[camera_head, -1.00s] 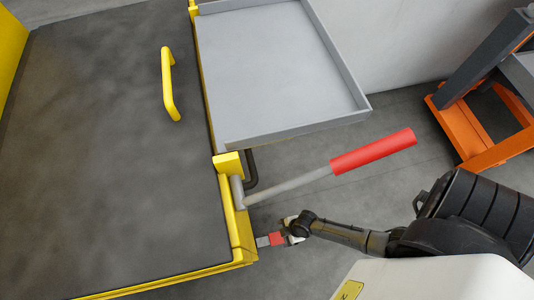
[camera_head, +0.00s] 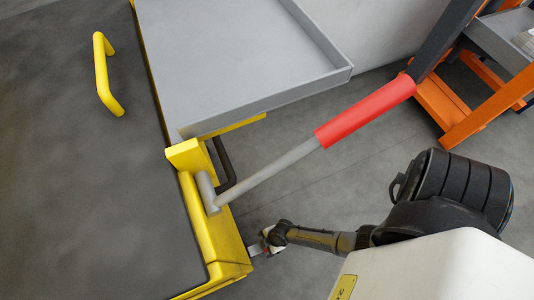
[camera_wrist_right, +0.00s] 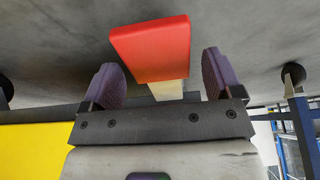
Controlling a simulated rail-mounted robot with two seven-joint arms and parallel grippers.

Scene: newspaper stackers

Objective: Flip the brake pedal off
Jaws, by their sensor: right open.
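The brake pedal is a red block (camera_wrist_right: 150,48) on a pale bar (camera_wrist_right: 167,90) in the right wrist view. In the head view its short grey bar (camera_head: 255,249) sticks out low from the yellow cart corner, and the red end is mostly hidden behind my right gripper (camera_head: 268,242). In the right wrist view my right gripper (camera_wrist_right: 161,80) is open, with one purple finger on each side of the pedal and a gap on both sides. The red block sits around and beyond the fingertips. My left gripper is not in view.
A grey lever with a red grip (camera_head: 366,112) slants above my right arm. A grey tray (camera_head: 235,60) and a dark cart top with a yellow handle (camera_head: 103,75) are at left. An orange-framed stand (camera_head: 440,107) is at right. Grey floor lies between.

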